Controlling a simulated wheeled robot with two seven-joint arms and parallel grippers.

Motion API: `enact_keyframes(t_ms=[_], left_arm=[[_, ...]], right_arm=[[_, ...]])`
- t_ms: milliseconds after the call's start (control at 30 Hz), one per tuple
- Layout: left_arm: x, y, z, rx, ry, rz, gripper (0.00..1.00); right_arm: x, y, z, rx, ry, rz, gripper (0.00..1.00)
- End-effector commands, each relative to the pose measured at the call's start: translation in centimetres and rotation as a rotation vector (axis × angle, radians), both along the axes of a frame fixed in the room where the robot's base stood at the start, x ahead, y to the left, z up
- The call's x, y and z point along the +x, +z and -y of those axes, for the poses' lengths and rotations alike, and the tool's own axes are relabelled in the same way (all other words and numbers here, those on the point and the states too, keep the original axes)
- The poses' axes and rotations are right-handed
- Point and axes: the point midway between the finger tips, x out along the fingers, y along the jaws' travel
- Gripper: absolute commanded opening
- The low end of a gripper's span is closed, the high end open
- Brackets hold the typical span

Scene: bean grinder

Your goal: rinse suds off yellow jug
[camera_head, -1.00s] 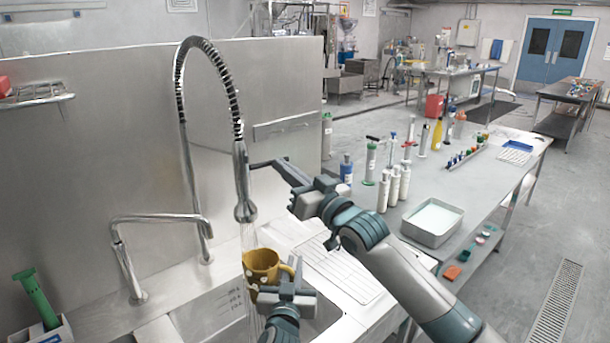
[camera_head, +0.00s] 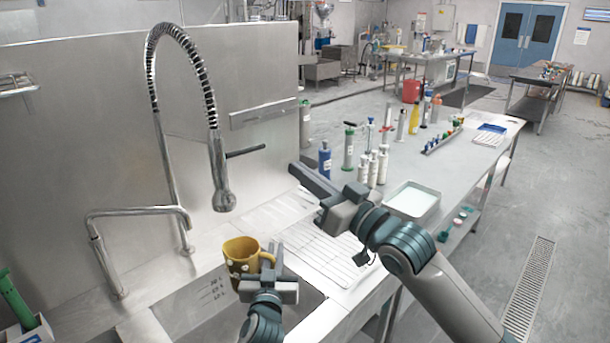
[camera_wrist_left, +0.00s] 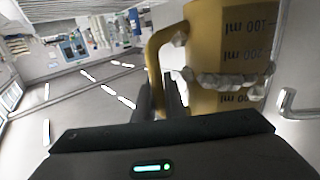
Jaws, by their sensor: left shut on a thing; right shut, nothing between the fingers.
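The yellow jug (camera_head: 238,258) is held upright over the sink (camera_head: 190,305), below and slightly right of the hanging spray head (camera_head: 223,198). Pale suds spots show on its side. My left gripper (camera_head: 272,262) is shut on the jug's handle (camera_wrist_left: 157,50). My right gripper (camera_head: 303,178) is shut and empty, right of the spray lever (camera_head: 246,152) and apart from it. No water shows under the spray head.
A bent faucet (camera_head: 135,212) stands at the left of the sink. A ribbed drainboard (camera_head: 325,252) lies to the right. The side table holds bottles (camera_head: 372,168) and a grey tub (camera_head: 411,202) of pale liquid. A green-handled tool (camera_head: 14,298) stands far left.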

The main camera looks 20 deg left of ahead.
Motion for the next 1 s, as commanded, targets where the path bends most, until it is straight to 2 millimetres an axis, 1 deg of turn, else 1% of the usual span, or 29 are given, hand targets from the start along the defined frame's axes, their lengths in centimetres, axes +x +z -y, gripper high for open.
enact_keyframes(t_ms=[133, 400, 700, 1000], left_arm=[[0.01, 0.04, 0.0, 0.0, 0.0, 0.001, 0.0], [0.0, 0.03, 0.0, 0.0, 0.0, 0.001, 0.0], [0.01, 0.03, 0.0, 0.0, 0.0, 0.001, 0.0], [0.0, 0.03, 0.0, 0.0, 0.0, 0.001, 0.0]], right_arm=[[-0.26, -0.11, 0.42, 0.0, 0.001, -0.001, 0.0], [-0.24, -0.11, 0.43, 0.0, 0.001, 0.0, 0.0], [-0.33, 0.78, 0.78, -0.033, 0.001, 0.072, 0.0], [-0.31, 0.8, 0.7, -0.031, 0.001, 0.071, 0.0]])
